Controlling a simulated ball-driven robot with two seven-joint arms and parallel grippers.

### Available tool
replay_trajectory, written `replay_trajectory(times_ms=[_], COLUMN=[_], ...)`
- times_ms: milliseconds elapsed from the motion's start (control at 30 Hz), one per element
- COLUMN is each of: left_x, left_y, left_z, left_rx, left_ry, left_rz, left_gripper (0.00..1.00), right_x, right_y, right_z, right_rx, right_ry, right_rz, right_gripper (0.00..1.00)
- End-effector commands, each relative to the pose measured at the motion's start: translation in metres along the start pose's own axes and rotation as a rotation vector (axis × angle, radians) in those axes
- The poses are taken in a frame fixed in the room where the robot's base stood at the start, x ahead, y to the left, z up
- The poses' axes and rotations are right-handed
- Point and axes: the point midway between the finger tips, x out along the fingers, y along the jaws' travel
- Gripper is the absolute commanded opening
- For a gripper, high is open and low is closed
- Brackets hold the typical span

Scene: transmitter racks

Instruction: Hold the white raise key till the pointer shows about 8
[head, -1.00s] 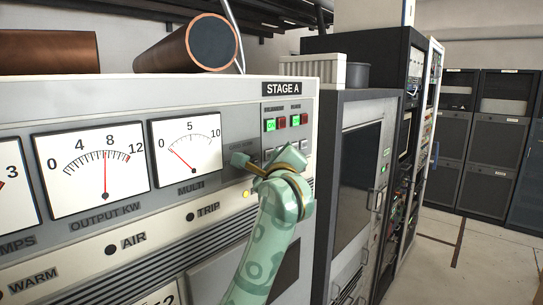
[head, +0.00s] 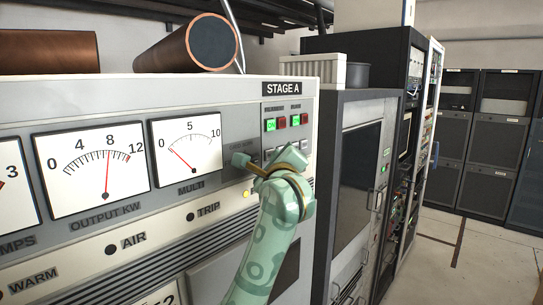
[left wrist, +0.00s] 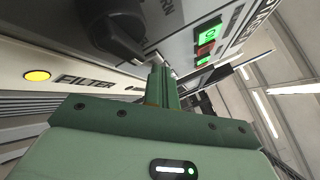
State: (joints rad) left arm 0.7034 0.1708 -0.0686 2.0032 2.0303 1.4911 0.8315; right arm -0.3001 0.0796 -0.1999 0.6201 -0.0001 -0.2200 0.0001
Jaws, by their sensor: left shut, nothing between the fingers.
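The OUTPUT KW meter (head: 90,170) is a white dial on the grey STAGE A panel; its red pointer (head: 107,178) stands at about 8. My left gripper (left wrist: 160,80) is shut and empty, its fingertips at the panel beside a black knob (left wrist: 122,35). In the head view my left gripper's green body (head: 285,180) covers the lower right of the panel, and the fingertips are hidden behind it. My right gripper is not in view.
The MULTI meter (head: 186,143) has its pointer near 0. Lit green buttons (head: 270,125) and red ones (head: 282,122) sit above my gripper. A grey cabinet (head: 330,190) stands to the right, with open floor (head: 450,265) beyond.

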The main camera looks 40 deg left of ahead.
Motion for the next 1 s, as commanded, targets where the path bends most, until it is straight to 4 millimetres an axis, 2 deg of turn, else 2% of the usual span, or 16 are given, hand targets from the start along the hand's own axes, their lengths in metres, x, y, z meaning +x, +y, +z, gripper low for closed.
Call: replay_trajectory(times_ms=[233,633,1000], left_x=[-0.009,-0.012,-0.036], left_y=[-0.006,-0.008,-0.026], left_z=[-0.007,-0.009,-0.027], left_rx=[0.000,0.000,-0.002], left_ry=[0.001,0.001,0.003], left_rz=[-0.001,0.000,-0.001], left_gripper=[0.00,0.00,0.00], right_x=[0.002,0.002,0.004], right_y=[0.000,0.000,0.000], right_z=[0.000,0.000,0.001], right_rx=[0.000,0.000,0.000], right_ry=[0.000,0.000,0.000], right_rz=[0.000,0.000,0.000], right_gripper=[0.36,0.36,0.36])
